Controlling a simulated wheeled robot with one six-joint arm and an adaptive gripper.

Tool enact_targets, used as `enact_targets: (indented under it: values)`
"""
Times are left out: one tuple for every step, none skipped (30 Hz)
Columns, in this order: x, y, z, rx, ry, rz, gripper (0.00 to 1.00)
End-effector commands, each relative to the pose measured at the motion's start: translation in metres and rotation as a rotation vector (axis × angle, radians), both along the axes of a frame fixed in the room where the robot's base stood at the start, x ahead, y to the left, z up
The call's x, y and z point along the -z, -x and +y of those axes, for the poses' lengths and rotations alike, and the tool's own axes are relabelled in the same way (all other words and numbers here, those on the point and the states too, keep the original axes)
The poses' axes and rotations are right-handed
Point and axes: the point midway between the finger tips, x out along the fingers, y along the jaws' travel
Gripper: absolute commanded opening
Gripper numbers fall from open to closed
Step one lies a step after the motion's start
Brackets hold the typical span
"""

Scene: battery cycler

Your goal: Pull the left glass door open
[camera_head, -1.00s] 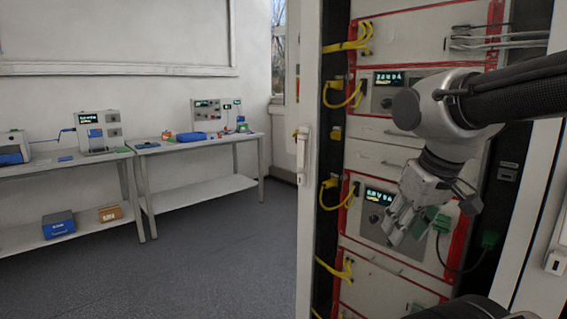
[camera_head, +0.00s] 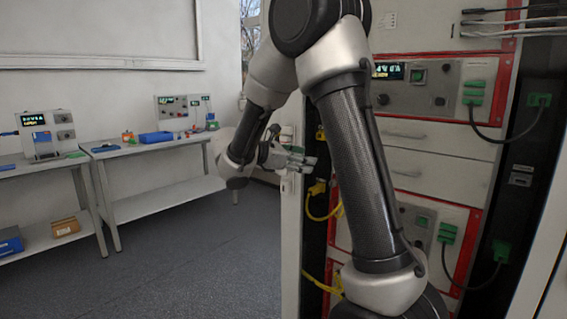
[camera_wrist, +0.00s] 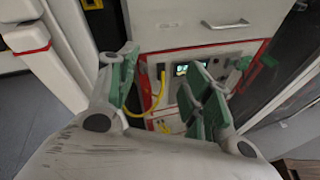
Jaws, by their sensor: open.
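The left glass door (camera_head: 290,240) shows in the head view as a narrow white upright at the left of the rack, seen almost edge-on. Its light handle (camera_head: 287,183) is partly hidden by my wrist and gripper. My gripper (camera_head: 308,164) is beside the upright at about handle height, with its fingers pointing right toward the rack. In the wrist view my gripper (camera_wrist: 165,88) is open, with green-padded fingers apart and nothing held between them. I cannot tell whether it touches the door.
The rack's instruments (camera_head: 435,85), with red borders, stand behind my arm. Yellow cables (camera_head: 322,212) hang close to my gripper; they also show between the fingers in the wrist view (camera_wrist: 145,110). A workbench (camera_head: 150,146) stands at left. The floor (camera_head: 190,265) before it is clear.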

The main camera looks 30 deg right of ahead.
Motion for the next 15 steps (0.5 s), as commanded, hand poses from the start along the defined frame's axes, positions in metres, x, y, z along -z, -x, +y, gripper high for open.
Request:
enact_targets:
  values:
    - [0.011,-0.026,0.011,-0.067,0.079,0.064,0.50]
    - [0.015,-0.040,0.018,-0.106,0.121,0.094,0.50]
    - [0.021,-0.056,0.027,-0.152,0.174,0.127,0.50]
    - [0.025,-0.067,0.034,-0.182,0.206,0.149,0.50]
    - [0.029,-0.075,0.039,-0.209,0.236,0.167,0.50]
    - [0.033,-0.085,0.046,-0.238,0.268,0.187,0.50]
    - [0.036,-0.091,0.050,-0.256,0.287,0.198,0.50]
    - [0.038,-0.095,0.054,-0.272,0.303,0.208,0.50]
    - [0.040,-0.100,0.056,-0.285,0.319,0.216,0.50]
    - [0.041,-0.103,0.057,-0.293,0.326,0.220,0.50]
    - [0.042,-0.105,0.056,-0.296,0.332,0.223,0.50]
    - [0.042,-0.107,0.052,-0.300,0.336,0.225,0.50]
    - [0.042,-0.109,0.049,-0.300,0.336,0.225,0.50]
    - [0.042,-0.110,0.045,-0.300,0.336,0.225,0.50]
    - [0.042,-0.112,0.038,-0.299,0.335,0.224,0.50]
